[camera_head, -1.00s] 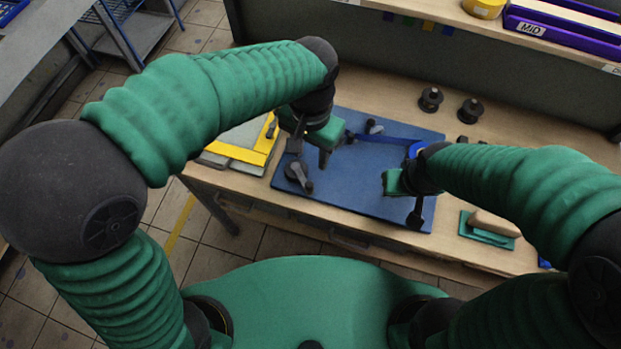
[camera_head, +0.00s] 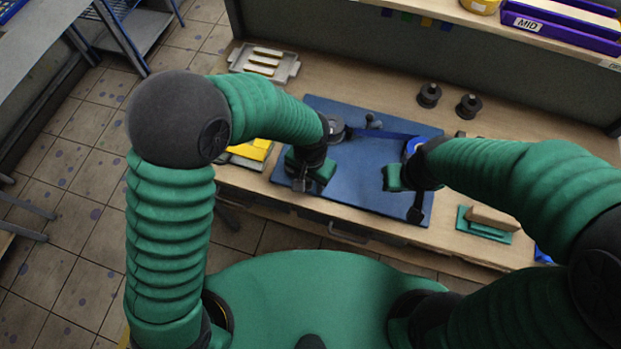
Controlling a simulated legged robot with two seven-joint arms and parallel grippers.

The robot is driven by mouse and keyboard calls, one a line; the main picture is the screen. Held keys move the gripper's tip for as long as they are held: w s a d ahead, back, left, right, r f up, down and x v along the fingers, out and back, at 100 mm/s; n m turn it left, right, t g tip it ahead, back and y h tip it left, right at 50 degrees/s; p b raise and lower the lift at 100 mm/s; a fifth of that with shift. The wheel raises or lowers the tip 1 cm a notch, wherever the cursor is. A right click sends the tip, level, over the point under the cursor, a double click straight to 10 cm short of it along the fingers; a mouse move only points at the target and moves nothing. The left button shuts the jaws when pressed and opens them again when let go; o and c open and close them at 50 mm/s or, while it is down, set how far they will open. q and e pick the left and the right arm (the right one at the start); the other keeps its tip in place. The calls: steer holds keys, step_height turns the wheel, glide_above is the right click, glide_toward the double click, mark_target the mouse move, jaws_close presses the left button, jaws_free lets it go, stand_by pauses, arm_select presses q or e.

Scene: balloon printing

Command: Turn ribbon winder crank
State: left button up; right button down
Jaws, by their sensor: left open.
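The ribbon winder stands on a blue board (camera_head: 355,190) on the workbench, with a dark grey reel (camera_head: 336,127) near its back left and a blue spool (camera_head: 413,146) at its right. A dark blue ribbon (camera_head: 392,136) runs between them. My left gripper (camera_head: 303,181) is open, low over the board's left front edge. It hides the crank, so I cannot tell whether it touches the handle. My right gripper (camera_head: 407,181) is at the board's right side, beside the blue spool; its fingers are too unclear to judge.
Two black spools (camera_head: 429,95) stand behind the board. A green block with a tan top (camera_head: 490,220) lies to the right. A grey tray (camera_head: 264,64) is at the back left, and yellow pads (camera_head: 254,149) lie left of the board. A purple bin (camera_head: 560,27) sits on the shelf.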

arm_select(q)
steer(key=shift+a, duration=0.3)
steer(key=shift+c, duration=1)
steer(key=shift+a, duration=0.15)
steer(key=c, duration=0.5)
steer(key=shift+c, duration=1.1)
jaws_close()
steer(key=shift+w+d, duration=0.1)
steer(key=shift+d, duration=0.1)
